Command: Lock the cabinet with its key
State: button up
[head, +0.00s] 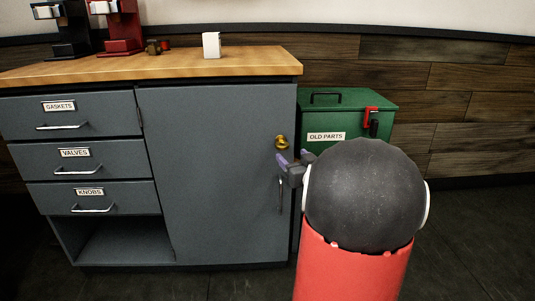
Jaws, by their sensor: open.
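The grey cabinet (205,185) stands under a wooden top, its large door flush with the front. A small brass piece (282,142), which looks like the lock or the key in it, is near the door's upper right edge. It is too small to tell the key from the lock. My gripper (280,168) is open, a little below the brass piece and above the door's vertical handle (280,196). My arm hides part of the gripper. I cannot tell whether its fingers touch the door.
Three closed drawers, labelled gaskets (65,115), valves (78,158) and knobs (90,196), are at left. A white box (211,45) and coffee machines stand on the countertop (150,65). A green old parts box (340,104) with a red latch (370,116) stands behind my arm.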

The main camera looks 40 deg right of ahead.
aim_at(285, 149)
jog(key=x, duration=0.7)
jog(key=shift+w, duration=0.35)
jog(key=c, duration=1)
